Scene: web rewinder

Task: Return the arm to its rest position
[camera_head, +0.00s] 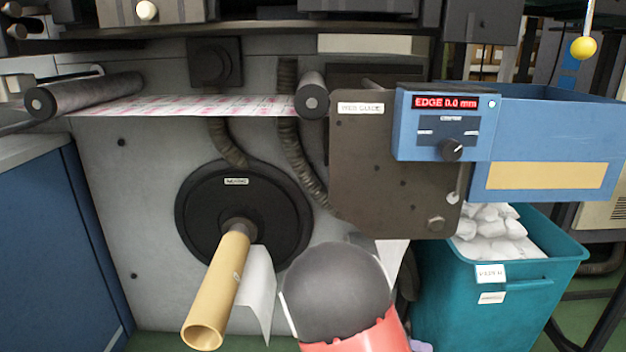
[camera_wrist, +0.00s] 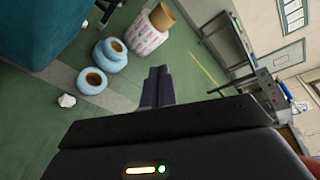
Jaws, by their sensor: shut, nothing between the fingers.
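In the wrist view my gripper (camera_wrist: 158,73) points out over the green floor. Its two dark fingers lie together, shut, with nothing between them. In the head view my arm shows as a dark rounded joint and a red link at the bottom centre, in front of the machine. My gripper itself cannot be made out in the head view.
A tan core tube (camera_head: 218,290) juts toward me from the black hub, left of my arm. The web guide's blue box (camera_head: 445,122) and a teal bin (camera_head: 490,300) stand right. Blue rolls (camera_wrist: 92,80) and a printed roll (camera_wrist: 146,34) sit on the floor.

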